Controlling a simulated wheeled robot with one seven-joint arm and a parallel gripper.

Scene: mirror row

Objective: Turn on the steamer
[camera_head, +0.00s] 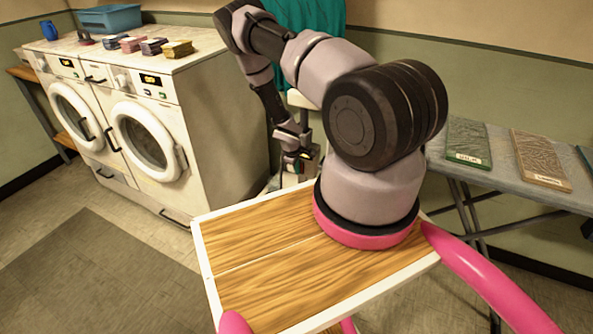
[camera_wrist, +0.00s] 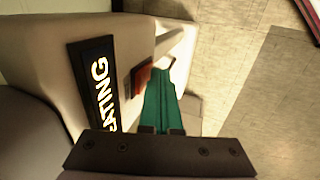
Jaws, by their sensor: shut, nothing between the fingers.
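The steamer (camera_wrist: 122,30) is a pale body close in front of my gripper in the wrist view. Its dark display panel (camera_wrist: 92,88) shows lit letters, "ATING" being readable. A red-brown switch (camera_wrist: 140,78) sits on the body beside my fingertips. My gripper (camera_wrist: 165,78) has its teal fingers together with nothing between them. The tips are very near the switch; I cannot tell if they touch it. In the head view my gripper (camera_head: 304,160) is low behind the wooden top, and my arm hides much of the steamer.
Two white washing machines (camera_head: 150,140) stand at left, with a blue basket (camera_head: 108,18) and several small stacks on top. A teal cloth (camera_head: 318,15) hangs at the back. An ironing board (camera_head: 500,185) with flat packets stands at right. Floor at the left is clear.

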